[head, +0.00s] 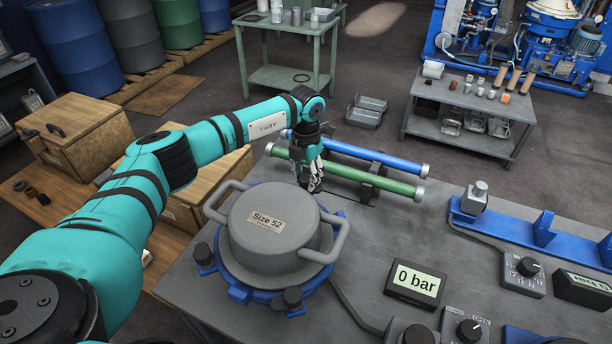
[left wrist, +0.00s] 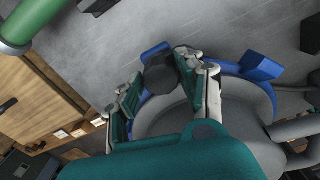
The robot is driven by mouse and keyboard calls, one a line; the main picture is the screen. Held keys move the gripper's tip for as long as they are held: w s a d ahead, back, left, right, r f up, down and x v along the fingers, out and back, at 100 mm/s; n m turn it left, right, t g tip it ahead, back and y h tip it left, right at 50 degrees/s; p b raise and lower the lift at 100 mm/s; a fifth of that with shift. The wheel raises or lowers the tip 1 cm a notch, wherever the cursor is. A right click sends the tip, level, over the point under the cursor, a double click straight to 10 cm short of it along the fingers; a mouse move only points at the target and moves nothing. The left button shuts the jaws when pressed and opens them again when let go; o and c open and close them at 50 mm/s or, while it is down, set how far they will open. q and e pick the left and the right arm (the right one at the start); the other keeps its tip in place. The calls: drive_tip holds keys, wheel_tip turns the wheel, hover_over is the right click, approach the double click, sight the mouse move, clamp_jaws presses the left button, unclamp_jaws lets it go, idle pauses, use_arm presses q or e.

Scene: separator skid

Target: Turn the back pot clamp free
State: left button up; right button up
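The grey pot (head: 272,228), labelled "Size 52", sits on the table in a blue clamp ring (head: 238,284). Black clamp knobs show at its left (head: 204,254) and front (head: 292,297). The back clamp is hidden in the head view behind the pot and my left gripper (head: 312,183). My right gripper is not in view.
A green tube (head: 372,179) and a blue tube (head: 365,155) lie on a rack just beyond the gripper. A pot handle (head: 330,240) sticks out on the right. Bare table lies between pot and display.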

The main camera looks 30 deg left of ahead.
sight(306, 178)
use_arm(q)
drive_tip(key=o, duration=0.3)
drive_tip(key=shift+r, duration=0.1)
wheel_tip(306, 178, up, 12)
drive_tip(key=shift+f, duration=0.1)
idle(0.4)
idle(0.4)
